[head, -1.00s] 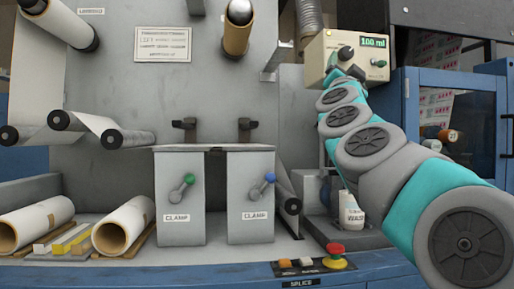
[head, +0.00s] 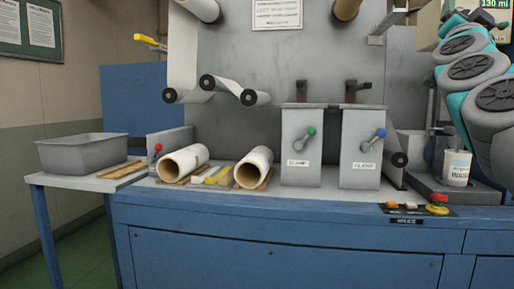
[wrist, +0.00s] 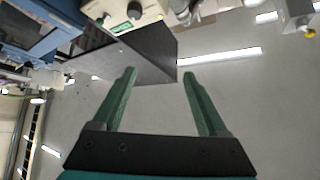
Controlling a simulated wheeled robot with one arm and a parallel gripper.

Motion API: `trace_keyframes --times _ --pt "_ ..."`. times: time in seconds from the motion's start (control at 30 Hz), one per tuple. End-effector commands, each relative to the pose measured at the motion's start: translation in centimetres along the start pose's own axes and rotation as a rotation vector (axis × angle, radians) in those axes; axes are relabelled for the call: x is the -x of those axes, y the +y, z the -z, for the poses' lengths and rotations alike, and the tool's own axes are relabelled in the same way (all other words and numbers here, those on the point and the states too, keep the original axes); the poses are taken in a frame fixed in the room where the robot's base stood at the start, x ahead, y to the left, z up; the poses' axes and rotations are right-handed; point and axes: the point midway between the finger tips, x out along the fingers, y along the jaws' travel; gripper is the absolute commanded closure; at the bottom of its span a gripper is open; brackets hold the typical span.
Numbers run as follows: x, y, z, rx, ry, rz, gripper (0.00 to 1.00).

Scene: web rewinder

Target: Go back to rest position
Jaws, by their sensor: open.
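My gripper (wrist: 159,72) is open in the wrist view. Its two green fingers stand apart with nothing between them. The wrist view looks toward a pale ceiling with light strips. In the head view my teal and grey arm rises along the right edge, its upper end in front of the control box (head: 489,8) with the green display. I cannot make out the fingers clearly there. The control box also shows at the top of the wrist view (wrist: 130,14), apart from the fingers.
A blue-fronted bench (head: 290,245) carries two clamps (head: 301,150) (head: 362,150), two cardboard-cored rolls (head: 184,163) (head: 254,167), a red button (head: 438,198) and a white cup (head: 457,168). A grey bin (head: 85,153) sits on the side table at left. A dark panel (wrist: 125,60) lies beyond the fingers.

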Motion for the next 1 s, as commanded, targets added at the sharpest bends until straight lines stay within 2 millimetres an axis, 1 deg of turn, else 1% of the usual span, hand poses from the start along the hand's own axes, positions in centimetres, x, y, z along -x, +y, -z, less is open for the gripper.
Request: trace_keyframes --times 0.27,0.37,0.4,0.53,0.63,0.67,0.7,0.77,0.8,0.87,0.9,0.97,1.0 --pt "1.5 -2.6 -3.9 0.02 -0.114 0.075 0.24" --pt "2.4 -3.7 -5.9 0.03 -0.172 0.107 0.24" --pt "3.0 -4.2 -7.0 0.036 -0.203 0.124 0.24" --pt "4.9 -5.8 -10.2 0.053 -0.3 0.176 0.24" --pt "7.2 -7.1 -13.4 0.074 -0.4 0.224 0.24" --pt "8.1 -7.5 -14.6 0.081 -0.438 0.24 0.24" --pt "9.5 -8.1 -16.2 0.094 -0.493 0.263 0.24" --pt "12.1 -8.8 -18.9 0.114 -0.587 0.299 0.24" --pt "13.9 -9.1 -20.7 0.13 -0.652 0.322 0.24" --pt "17.2 -9.2 -23.6 0.155 -0.761 0.351 0.24" --pt "19.4 -9.1 -25.4 0.174 -0.833 0.369 0.24" --pt "22.8 -8.7 -27.7 0.202 -0.937 0.388 0.24" --pt "25.2 -8.2 -29.2 0.223 -1.009 0.399 0.24"
